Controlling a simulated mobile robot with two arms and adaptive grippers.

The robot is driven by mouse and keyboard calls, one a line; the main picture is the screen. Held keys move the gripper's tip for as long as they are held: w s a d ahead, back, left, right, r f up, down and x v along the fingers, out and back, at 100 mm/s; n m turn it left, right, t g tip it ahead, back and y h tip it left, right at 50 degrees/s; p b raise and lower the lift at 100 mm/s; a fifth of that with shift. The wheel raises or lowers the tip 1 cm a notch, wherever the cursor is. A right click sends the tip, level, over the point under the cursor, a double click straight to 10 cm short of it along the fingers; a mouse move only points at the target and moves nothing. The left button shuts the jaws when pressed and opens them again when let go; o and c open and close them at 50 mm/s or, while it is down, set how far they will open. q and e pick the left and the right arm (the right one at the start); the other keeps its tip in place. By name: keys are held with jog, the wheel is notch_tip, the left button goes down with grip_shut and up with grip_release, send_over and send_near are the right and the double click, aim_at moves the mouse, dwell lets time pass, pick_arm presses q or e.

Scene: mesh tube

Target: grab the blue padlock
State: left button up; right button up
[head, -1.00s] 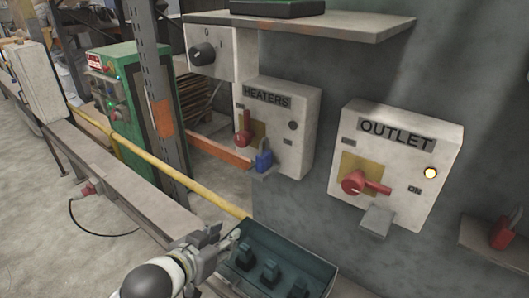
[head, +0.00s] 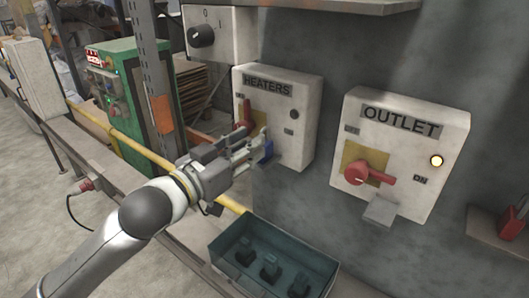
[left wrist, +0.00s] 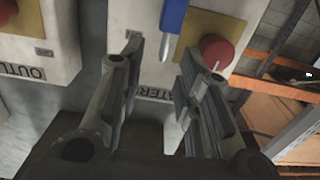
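The blue padlock (head: 267,151) hangs at the lower front of the HEATERS box (head: 303,110), below its red rotary switch (head: 245,112). It is partly hidden behind my left gripper (head: 256,148) in the head view. In the left wrist view, the padlock (left wrist: 173,16) shows at the top edge, with its metal shackle below it in the picture. My left gripper (left wrist: 161,58) is open there, with its two fingers apart and the padlock just past the tips, in line with the gap. I see no clear contact. My right gripper is not in view.
The OUTLET box (head: 392,160) with its red switch is to the right on the wall. A red padlock (head: 511,224) rests on a shelf at the far right. A teal tray (head: 325,268) with several dark padlocks is below. A yellow rail (head: 157,162) runs behind my left arm.

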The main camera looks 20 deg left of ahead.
aim_at(265, 131)
pick_arm(q)
jog(key=p+x, duration=0.1)
jog(key=x, duration=0.3)
jog(key=p+x, duration=0.1)
jog(key=shift+w+r+p, duration=0.3)
jog(key=shift+w+p, duration=0.05)
jog(key=shift+w, duration=0.1)
jog(key=shift+w+d+f, duration=0.15)
jog(key=shift+w+d, duration=0.05)
jog(key=shift+w, duration=0.3)
grip_shut()
